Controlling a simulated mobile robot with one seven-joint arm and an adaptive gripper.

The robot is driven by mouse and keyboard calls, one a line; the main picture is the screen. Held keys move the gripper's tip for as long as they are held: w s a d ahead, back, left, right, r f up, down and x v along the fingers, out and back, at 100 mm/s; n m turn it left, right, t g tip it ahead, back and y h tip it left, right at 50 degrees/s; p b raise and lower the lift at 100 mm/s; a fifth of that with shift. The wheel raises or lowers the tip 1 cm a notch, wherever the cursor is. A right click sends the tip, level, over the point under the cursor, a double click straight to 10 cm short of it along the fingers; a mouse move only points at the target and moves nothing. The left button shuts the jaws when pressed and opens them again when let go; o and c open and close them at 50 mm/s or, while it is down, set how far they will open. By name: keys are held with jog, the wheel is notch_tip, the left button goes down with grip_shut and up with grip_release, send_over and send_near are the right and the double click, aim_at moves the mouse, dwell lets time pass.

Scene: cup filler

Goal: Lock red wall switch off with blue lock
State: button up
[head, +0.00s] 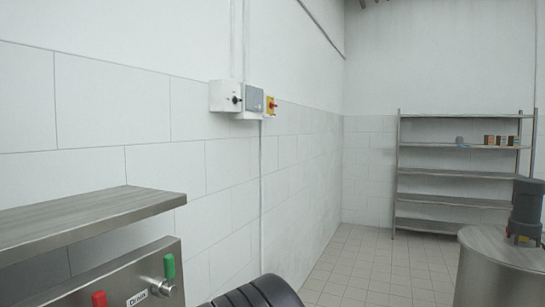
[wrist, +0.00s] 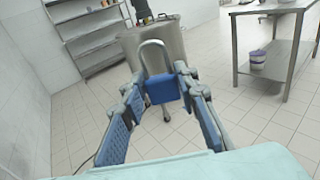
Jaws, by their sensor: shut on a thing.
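The red wall switch (head: 271,105) is a small red knob on a yellow plate on the left wall. It is the rightmost of a row of boxes there. Its exact knob position is too small to read. The blue lock (wrist: 164,91) is between the fingertips of my gripper (wrist: 162,86) in the wrist view, its grey metal shackle (wrist: 153,44) pointing up. My gripper is shut on the lock's body. Whether the shackle is open or latched I cannot tell. The lock and my gripper do not show in the head view, and the switch does not show in the wrist view.
A white box with a black knob (head: 225,97) and a grey box (head: 254,99) adjoin the switch. A steel counter with green and red handles (head: 169,267) stands at lower left. Shelving (head: 455,173) and a steel vat (head: 496,262) are at right. Tiled floor between is clear.

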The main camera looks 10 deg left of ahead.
dwell(0.4)
jog(key=d, duration=0.7)
jog(key=shift+d, duration=0.15)
